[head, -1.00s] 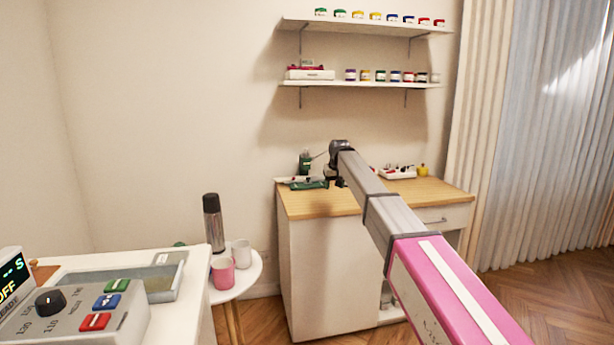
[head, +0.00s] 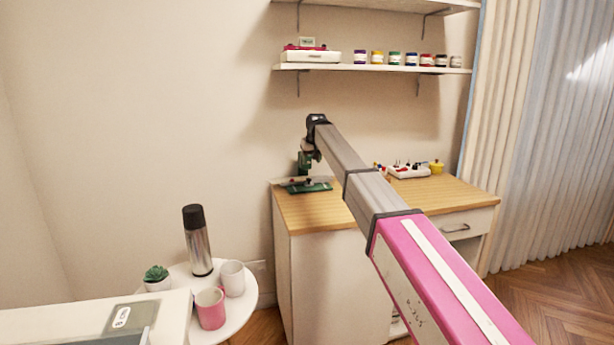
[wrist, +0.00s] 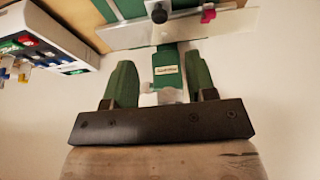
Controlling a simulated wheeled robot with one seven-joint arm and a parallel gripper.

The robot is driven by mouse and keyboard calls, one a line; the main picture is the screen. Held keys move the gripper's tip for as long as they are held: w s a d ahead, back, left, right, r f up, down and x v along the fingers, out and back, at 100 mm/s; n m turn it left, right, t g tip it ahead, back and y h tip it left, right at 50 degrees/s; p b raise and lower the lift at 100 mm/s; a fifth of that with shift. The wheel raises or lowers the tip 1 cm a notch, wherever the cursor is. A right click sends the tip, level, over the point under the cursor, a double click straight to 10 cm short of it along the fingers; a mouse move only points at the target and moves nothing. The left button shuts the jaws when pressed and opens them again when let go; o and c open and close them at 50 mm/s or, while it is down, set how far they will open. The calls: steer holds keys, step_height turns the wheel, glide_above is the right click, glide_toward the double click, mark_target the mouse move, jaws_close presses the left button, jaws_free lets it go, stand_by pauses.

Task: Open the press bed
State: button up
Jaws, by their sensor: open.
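A small green press-like device (head: 308,187) stands at the left end of the wooden desk top. It has a green base and a pale metal plate. In the wrist view the metal plate (wrist: 218,28), a black knob (wrist: 159,14) and a labelled green upright block (wrist: 167,68) show. I cannot tell which part is the bed or whether it is open. My gripper (wrist: 159,62) is open, with one green finger on each side of the labelled block. I cannot tell whether it touches. In the head view my arm partly hides the device.
A white tray of small items (head: 408,171) and a yellow pot (head: 436,167) stand further right on the desk (head: 445,191). A round side table (head: 243,302) holds a flask (head: 197,240), mugs and a plant. A shelf (head: 375,68) with jars hangs above.

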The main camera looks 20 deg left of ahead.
steer(key=x, duration=1)
steer(key=shift+w+f, duration=0.1)
steer(key=shift+f, duration=0.2)
jaws_close()
steer(key=s+d, duration=0.1)
steer(key=s, duration=0.1)
steer(key=s+d, duration=0.1)
steer(key=s, duration=0.1)
steer(key=s+d, duration=0.1)
steer(key=shift+s+d, duration=0.25)
steer(key=shift+s, duration=0.15)
jaws_free()
